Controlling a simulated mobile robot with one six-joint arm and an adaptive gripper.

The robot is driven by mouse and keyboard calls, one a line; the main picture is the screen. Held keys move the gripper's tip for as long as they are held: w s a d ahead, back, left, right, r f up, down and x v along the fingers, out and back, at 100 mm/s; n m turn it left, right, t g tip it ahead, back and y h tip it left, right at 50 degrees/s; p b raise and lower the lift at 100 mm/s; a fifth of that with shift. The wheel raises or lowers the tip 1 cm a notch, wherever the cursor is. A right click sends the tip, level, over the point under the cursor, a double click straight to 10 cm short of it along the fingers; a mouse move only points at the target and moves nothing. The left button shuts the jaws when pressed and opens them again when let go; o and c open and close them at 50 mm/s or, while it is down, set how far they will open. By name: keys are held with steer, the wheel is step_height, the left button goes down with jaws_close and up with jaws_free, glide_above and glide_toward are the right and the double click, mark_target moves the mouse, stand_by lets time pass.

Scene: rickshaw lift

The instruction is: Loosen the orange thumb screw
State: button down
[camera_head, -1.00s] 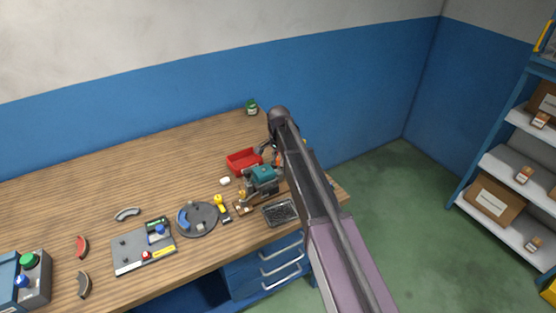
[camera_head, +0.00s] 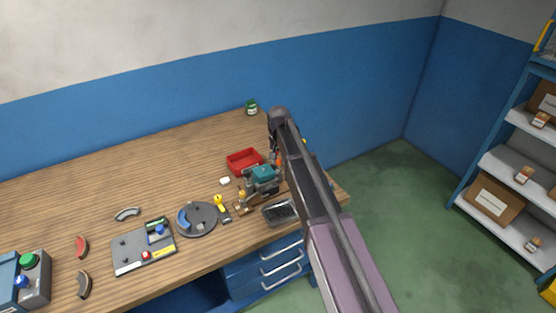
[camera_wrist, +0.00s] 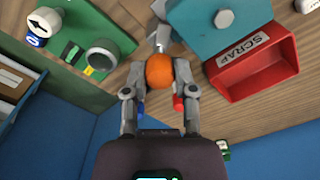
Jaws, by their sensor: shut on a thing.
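The orange thumb screw (camera_wrist: 160,71) shows as a round orange knob in the middle of the wrist view. My gripper (camera_wrist: 160,92) has one finger on each side of it and is shut on it. A grey metal piece shows just beyond the knob. In the head view a small orange patch of the screw (camera_head: 279,161) shows beside the teal-topped machine (camera_head: 262,174). My arm covers much of that spot, and my gripper (camera_head: 273,152) shows only in part.
A red bin marked SCRAP (camera_wrist: 257,70) stands close to the right of the screw in the wrist view. A green unit with a round grey knob (camera_wrist: 103,56) is at the left. A dark tray (camera_head: 280,212) lies near the bench's front edge.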

steer(key=n, duration=0.5)
steer(key=shift+s+n, duration=0.1)
steer(key=shift+n, duration=0.2)
steer(key=n, duration=0.5)
stand_by(0.4)
steer(key=shift+c, duration=2.1)
jaws_free()
